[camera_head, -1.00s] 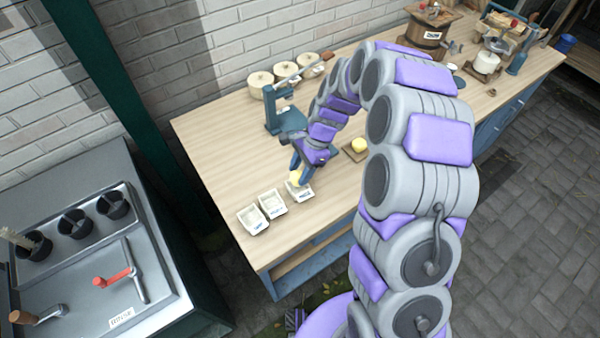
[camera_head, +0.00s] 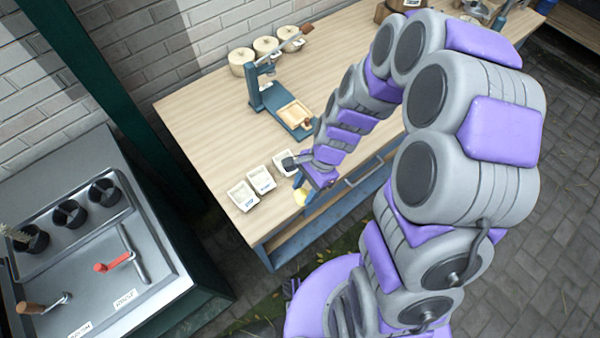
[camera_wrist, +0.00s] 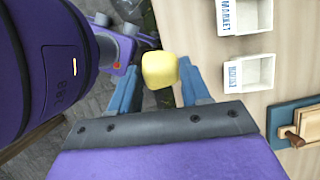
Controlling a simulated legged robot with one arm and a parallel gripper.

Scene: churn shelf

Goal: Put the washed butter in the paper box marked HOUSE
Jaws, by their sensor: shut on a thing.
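My gripper (camera_head: 303,190) is shut on the yellow butter (camera_wrist: 160,70), a rounded block between the blue fingertips in the wrist view. In the head view the butter (camera_head: 300,197) hangs by the table's front edge, and in the wrist view it shows against the dark floor beside that edge. Three white paper boxes stand in a row on the table: a left one (camera_head: 243,195), a middle one (camera_head: 261,180) and a right one (camera_head: 284,162) nearest my gripper.
A blue press stand (camera_head: 285,110) with a wooden tray is behind the boxes. Several lidded pots (camera_head: 265,48) stand at the back. A grey sink unit (camera_head: 90,240) is at the left. The table (camera_head: 195,125) has free room at the left.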

